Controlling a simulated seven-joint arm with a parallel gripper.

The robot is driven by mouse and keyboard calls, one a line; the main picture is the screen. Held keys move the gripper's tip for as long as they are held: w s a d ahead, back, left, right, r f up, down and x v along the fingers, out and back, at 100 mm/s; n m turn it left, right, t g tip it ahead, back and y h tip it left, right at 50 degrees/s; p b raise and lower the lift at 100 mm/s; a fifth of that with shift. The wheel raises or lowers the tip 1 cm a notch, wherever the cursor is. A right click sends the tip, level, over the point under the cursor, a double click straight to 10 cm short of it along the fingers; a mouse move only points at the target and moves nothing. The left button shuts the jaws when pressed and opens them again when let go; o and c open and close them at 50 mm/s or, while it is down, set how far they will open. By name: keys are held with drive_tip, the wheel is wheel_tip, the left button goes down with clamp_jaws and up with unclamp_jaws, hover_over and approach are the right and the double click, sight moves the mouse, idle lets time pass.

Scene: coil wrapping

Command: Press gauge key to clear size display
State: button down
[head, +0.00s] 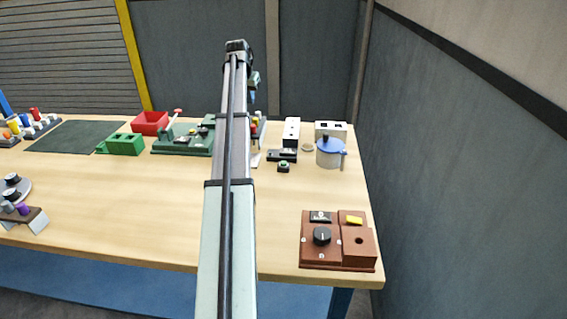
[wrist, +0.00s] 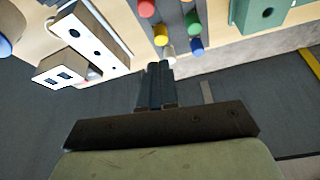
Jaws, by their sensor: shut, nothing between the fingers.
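My gripper (wrist: 159,66) is shut and empty, its two dark fingers together in the wrist view. In the head view it hangs small (head: 252,97) from the arm's far end, above the back of the bench. A small dark unit with a display (head: 281,155) sits at the back right, with a small green-topped button piece (head: 283,167) just in front. A brown box (head: 338,240) at the front right carries a dark display (head: 320,216), a black knob (head: 322,236) and a yellow key (head: 354,220). I cannot tell which one is the gauge key. My gripper is apart from all of these.
A white block with holes (head: 291,132), a white box (wrist: 62,74) and a blue-lidded pot (head: 330,155) stand at the back right. Coloured pegs (wrist: 163,35) are near my gripper. A green fixture (head: 180,142) and red bin (head: 150,122) stand left. Bare bench lies centre-left.

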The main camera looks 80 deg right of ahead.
drive_tip(key=s+a+f+n+t+y, duration=0.1)
drive_tip(key=s+a+f+n+t, duration=0.3)
drive_tip(key=s+a, duration=0.45)
drive_tip(key=n+t, duration=0.2)
drive_tip(key=t, duration=0.3)
hover_over(286, 163)
drive_tip(key=shift+f, duration=0.3)
drive_tip(key=shift+f, duration=0.15)
drive_tip(key=shift+d+f, duration=0.1)
drive_tip(key=shift+f, duration=4.2)
drive_tip(key=shift+f, duration=0.85)
drive_tip(key=shift+r, duration=0.9)
drive_tip(key=shift+r, duration=0.15)
